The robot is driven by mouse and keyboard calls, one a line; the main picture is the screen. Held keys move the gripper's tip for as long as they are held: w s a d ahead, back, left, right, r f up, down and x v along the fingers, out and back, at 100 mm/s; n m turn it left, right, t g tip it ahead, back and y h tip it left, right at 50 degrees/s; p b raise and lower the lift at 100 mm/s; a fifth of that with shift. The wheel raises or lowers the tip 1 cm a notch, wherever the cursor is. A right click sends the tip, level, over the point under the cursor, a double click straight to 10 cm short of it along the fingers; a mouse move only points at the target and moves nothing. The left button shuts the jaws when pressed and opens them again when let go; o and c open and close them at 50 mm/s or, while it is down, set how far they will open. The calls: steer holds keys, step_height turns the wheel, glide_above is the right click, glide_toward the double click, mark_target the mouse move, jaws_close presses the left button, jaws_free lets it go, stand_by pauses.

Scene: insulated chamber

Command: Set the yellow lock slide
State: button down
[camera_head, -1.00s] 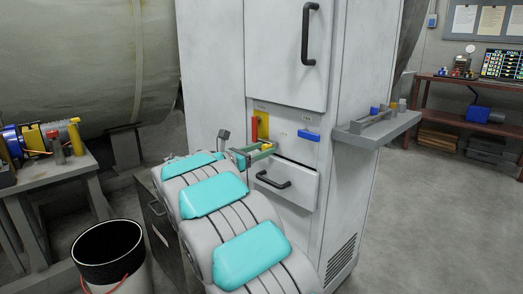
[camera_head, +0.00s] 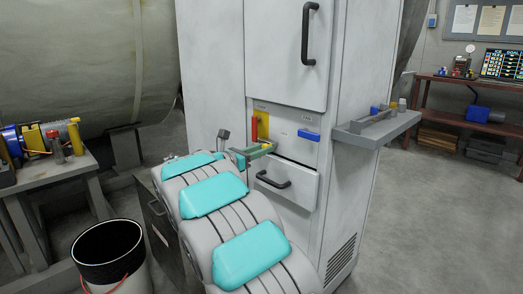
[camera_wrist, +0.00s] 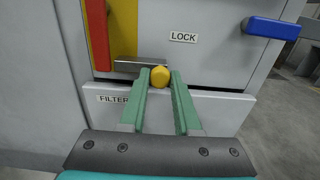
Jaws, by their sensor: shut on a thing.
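The yellow lock slide shows in the wrist view as a rounded yellow knob (camera_wrist: 160,77) at the end of a flat grey metal bar (camera_wrist: 138,65), left of and below the LOCK label. My gripper (camera_wrist: 161,84) has its two green fingers on either side of the knob and is shut on it. The far side of the knob is hidden.
A red handle (camera_wrist: 99,32) on a yellow plate (camera_wrist: 124,35) stands just left of the slide. A blue handle (camera_wrist: 271,28) sticks out at the right. Below is the FILTER drawer (camera_head: 288,184) with a black handle. A side shelf (camera_head: 379,131) juts from the cabinet's right.

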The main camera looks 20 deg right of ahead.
stand_by(0.8)
steer(key=shift+s+d+p, duration=0.15)
steer(key=shift+s+d, duration=0.15)
steer(key=shift+s, duration=0.55)
steer(key=shift+s+d+p, duration=0.15)
steer(key=shift+s+d, duration=0.2)
steer(key=shift+s, duration=0.5)
steer(key=shift+s+d+p, duration=0.15)
steer(key=shift+s+d, duration=0.15)
steer(key=shift+s, duration=0.55)
steer(key=c, duration=0.6)
jaws_free()
steer(key=shift+a, duration=0.1)
steer(key=v, duration=0.7)
steer(key=shift+s+a, duration=0.15)
steer(key=shift+a, duration=0.15)
